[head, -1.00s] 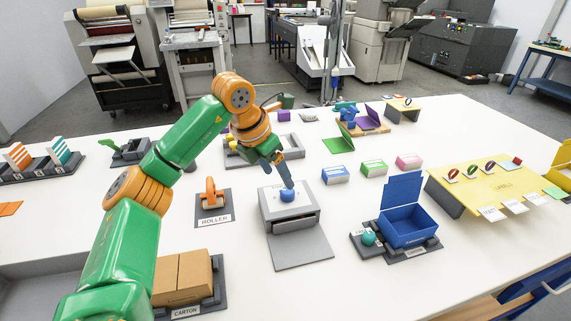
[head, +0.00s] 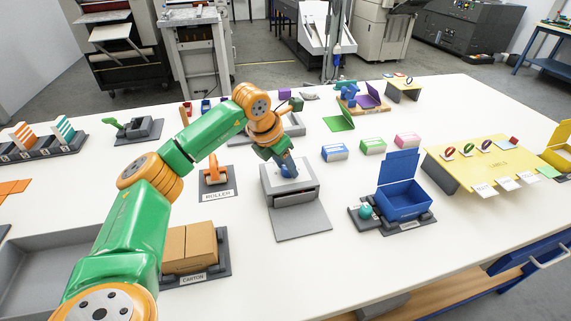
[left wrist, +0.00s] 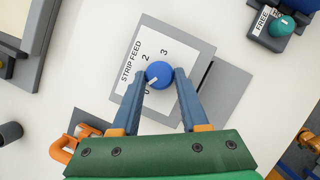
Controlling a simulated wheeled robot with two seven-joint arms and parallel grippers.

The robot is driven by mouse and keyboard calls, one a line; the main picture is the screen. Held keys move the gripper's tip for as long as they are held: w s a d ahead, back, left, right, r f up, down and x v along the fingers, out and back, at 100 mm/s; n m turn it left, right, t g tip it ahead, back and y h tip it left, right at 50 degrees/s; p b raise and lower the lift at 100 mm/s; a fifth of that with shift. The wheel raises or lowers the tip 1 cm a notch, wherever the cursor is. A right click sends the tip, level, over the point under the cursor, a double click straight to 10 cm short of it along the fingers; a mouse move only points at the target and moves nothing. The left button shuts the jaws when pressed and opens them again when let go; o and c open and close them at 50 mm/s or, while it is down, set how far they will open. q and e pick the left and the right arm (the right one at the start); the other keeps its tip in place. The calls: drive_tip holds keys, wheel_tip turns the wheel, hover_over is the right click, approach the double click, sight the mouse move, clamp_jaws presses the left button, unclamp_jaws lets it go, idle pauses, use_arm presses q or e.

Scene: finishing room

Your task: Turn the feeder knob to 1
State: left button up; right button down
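The feeder knob (left wrist: 158,73) is a blue round knob with a white pointer mark. It sits on a light plate lettered STRIP FEED (left wrist: 132,62), on top of the grey feeder box (head: 293,198). In the left wrist view the pointer faces lower left, towards the 0; the 2 and 3 show, and the 1 is hidden. My left gripper (left wrist: 159,74) has its two blue-grey fingers on opposite sides of the knob, their tips appearing to touch it. In the head view the left gripper (head: 288,169) partly covers the knob. My right gripper is not in view.
A blue open box (head: 405,200) with a teal knob (head: 365,211) stands right of the feeder. The orange roller handle (head: 213,173) stands to its left, and a carton (head: 190,247) is nearer. Small coloured boxes (head: 372,146) stand behind right. The front right tabletop is clear.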

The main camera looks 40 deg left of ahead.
use_arm(q)
drive_tip(key=shift+m, duration=0.3)
clamp_jaws()
drive_tip(key=m+p, duration=0.1)
drive_tip(key=m+h+p, duration=0.1)
drive_tip(key=m, duration=0.1)
drive_tip(key=shift+w+a+r+g, duration=0.1)
drive_tip(key=shift+a+r+g, duration=0.05)
drive_tip(key=shift+g, duration=0.15)
drive_tip(key=shift+a+m+g+h+p, duration=0.1)
drive_tip(key=shift+m+g+h+p, duration=0.2)
drive_tip(key=shift+m+h+p, duration=0.85)
drive_tip(key=shift+m+y+b, duration=0.3)
drive_tip(key=shift+m+y, duration=0.15)
drive_tip(key=shift+m, duration=0.1)
drive_tip(key=o, duration=1.2)
unclamp_jaws()
drive_tip(key=shift+w, duration=0.15)
drive_tip(key=shift+c, duration=0.2)
drive_tip(key=shift+a+r, duration=0.1)
drive_tip(key=b+v, duration=0.1)
drive_tip(key=v, duration=0.5)
drive_tip(key=shift+r, duration=0.25)
